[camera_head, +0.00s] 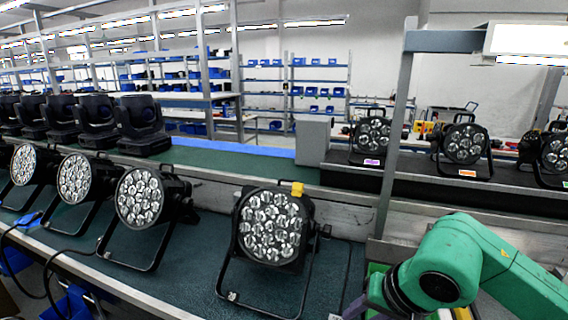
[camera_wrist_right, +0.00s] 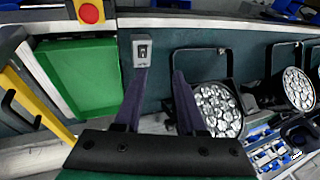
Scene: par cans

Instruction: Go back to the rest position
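A black par can (camera_head: 270,228) with clear round lenses stands on its bracket on the dark green bench, with a yellow tag on its top edge. Two more par cans (camera_head: 140,197) (camera_head: 74,179) stand to its left, with another at the left edge. My right arm comes in at the lower right. In the right wrist view my right gripper (camera_wrist_right: 160,72) has its two purple fingers apart with nothing between them. My left gripper is not in view.
A green bin (camera_wrist_right: 82,78) and a grey switch box (camera_wrist_right: 141,50) are near the right gripper. A metal post (camera_head: 394,130) rises beside my right arm. Par cans (camera_head: 464,144) with coloured tags stand on the back line. Moving heads (camera_head: 141,124) stand at the back left.

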